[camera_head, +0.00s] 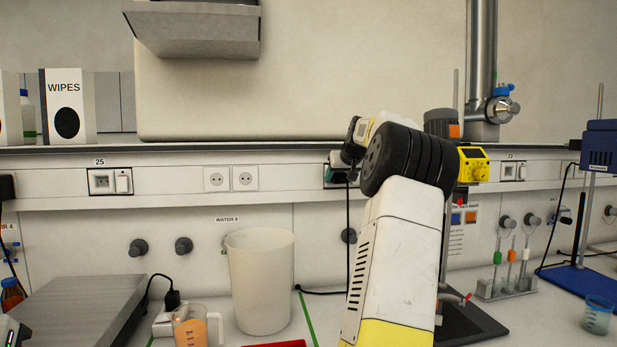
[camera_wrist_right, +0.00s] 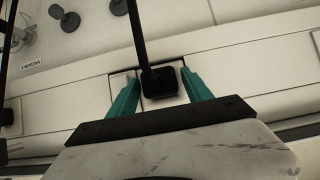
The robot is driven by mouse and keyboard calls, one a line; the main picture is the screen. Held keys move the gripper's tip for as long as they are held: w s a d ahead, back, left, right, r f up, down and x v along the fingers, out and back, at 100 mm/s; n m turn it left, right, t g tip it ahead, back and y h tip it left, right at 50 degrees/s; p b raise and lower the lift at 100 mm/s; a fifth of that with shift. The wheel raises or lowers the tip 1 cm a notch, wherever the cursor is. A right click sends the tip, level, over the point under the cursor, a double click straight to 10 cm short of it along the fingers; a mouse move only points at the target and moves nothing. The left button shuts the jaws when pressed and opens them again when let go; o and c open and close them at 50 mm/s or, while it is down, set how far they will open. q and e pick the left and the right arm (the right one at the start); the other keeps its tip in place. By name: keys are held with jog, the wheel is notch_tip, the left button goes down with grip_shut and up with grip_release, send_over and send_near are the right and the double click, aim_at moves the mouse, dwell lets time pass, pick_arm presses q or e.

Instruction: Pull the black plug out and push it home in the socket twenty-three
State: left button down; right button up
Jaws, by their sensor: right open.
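The black plug (camera_wrist_right: 160,84) sits in a white wall socket plate in the right wrist view, with its black cord running up the picture. My right gripper (camera_wrist_right: 160,78) is open, one teal finger on each side of the plug; I cannot tell whether either touches it. In the head view my right gripper (camera_head: 337,174) is at the wall rail, partly hidden by my own arm, and the cord (camera_head: 348,235) hangs down below it. Socket twenty-three (camera_head: 514,172) is farther right on the rail, under a small "23" label, and looks empty. My left gripper is not seen.
Socket 25 (camera_head: 110,181) and a double outlet (camera_head: 231,178) are on the rail to the left. A yellow-headed stirrer (camera_head: 473,165) stands between my arm and socket twenty-three. A white beaker (camera_head: 260,285) and a blue stand (camera_head: 590,275) are on the bench.

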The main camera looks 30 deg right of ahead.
grip_shut()
jog(key=shift+s, duration=0.1)
jog(key=shift+s+a, duration=0.1)
jog(key=shift+s, duration=0.1)
dwell(0.3)
jog(key=shift+s+a, duration=0.1)
jog(key=shift+s, duration=0.35)
dwell(0.4)
jog(key=shift+s+a, duration=0.25)
jog(key=shift+s, duration=0.45)
jog(key=shift+s+a, duration=0.25)
jog(key=shift+s, duration=0.45)
jog(key=shift+s, duration=0.1)
